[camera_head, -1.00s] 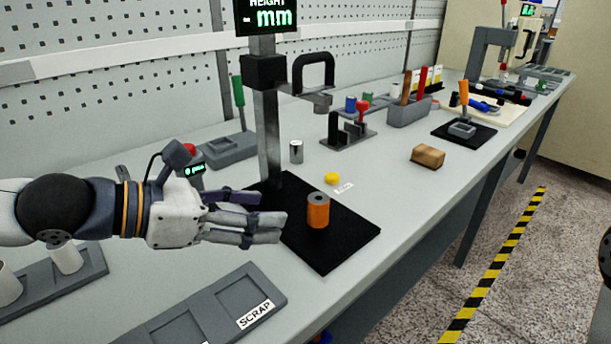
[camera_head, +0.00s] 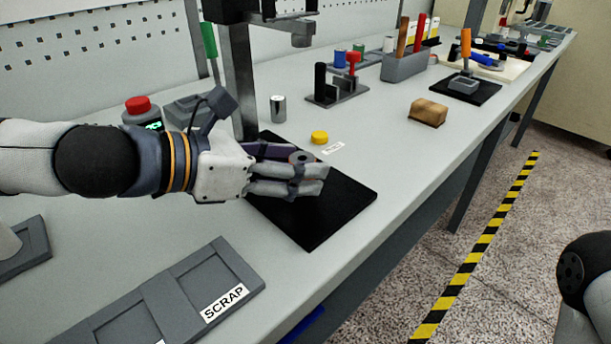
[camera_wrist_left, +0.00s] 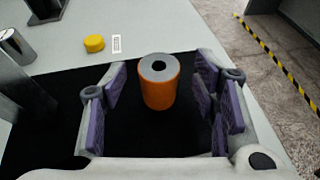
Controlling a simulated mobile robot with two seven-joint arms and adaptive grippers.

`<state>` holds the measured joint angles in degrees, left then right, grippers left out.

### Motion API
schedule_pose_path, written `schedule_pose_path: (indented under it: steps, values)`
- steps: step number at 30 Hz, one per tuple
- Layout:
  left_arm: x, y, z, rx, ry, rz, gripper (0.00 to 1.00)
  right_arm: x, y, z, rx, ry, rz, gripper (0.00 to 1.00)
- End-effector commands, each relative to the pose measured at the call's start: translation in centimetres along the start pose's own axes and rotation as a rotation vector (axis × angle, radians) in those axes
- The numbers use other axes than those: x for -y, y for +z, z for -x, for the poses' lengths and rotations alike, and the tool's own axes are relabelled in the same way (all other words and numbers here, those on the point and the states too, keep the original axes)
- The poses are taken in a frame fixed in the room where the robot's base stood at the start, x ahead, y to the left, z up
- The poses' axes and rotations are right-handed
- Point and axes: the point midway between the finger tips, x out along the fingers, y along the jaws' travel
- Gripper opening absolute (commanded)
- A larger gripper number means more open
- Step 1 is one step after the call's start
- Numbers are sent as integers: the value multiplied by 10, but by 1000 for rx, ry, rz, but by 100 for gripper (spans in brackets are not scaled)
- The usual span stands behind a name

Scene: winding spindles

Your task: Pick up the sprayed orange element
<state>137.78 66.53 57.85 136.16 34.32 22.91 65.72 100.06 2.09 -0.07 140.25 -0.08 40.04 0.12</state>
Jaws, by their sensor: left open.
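The orange element (camera_wrist_left: 160,88) is an upright cylinder with a grey top and a dark centre hole. It stands on the black base plate (camera_head: 340,205) of the height gauge. In the left wrist view it sits between the open purple-padded fingers of my left gripper (camera_wrist_left: 162,105), with a gap on each side. My right gripper is not in view.
The gauge's metal column (camera_head: 238,80) rises behind the gripper. A yellow cap (camera_head: 320,137), a white label (camera_head: 333,148) and a metal cylinder (camera_head: 278,108) lie beyond the plate. A grey scrap tray (camera_head: 170,300) lies in front, with bare bench to its right.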

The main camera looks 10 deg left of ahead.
Motion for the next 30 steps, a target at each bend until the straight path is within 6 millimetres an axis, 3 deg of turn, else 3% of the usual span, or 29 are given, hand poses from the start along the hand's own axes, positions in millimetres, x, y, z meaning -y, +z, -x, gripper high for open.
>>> schedule_pose_path:
  steps: [1, 3, 10, 17, 26, 30]
  values:
    - [0, -8, -12, -10, -4, 4, 54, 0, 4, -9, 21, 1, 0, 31]
    - [0, -5, -18, -6, -3, 4, 54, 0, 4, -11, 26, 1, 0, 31]
    - [0, 1, -18, 1, 1, -1, 54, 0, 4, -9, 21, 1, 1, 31]
    - [0, 1, -18, 0, 1, -1, 2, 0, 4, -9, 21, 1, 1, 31]
    - [0, 2, -17, 0, 1, -1, 0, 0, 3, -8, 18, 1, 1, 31]
    - [1, 14, -11, 4, 3, -4, 0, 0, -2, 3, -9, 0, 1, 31]
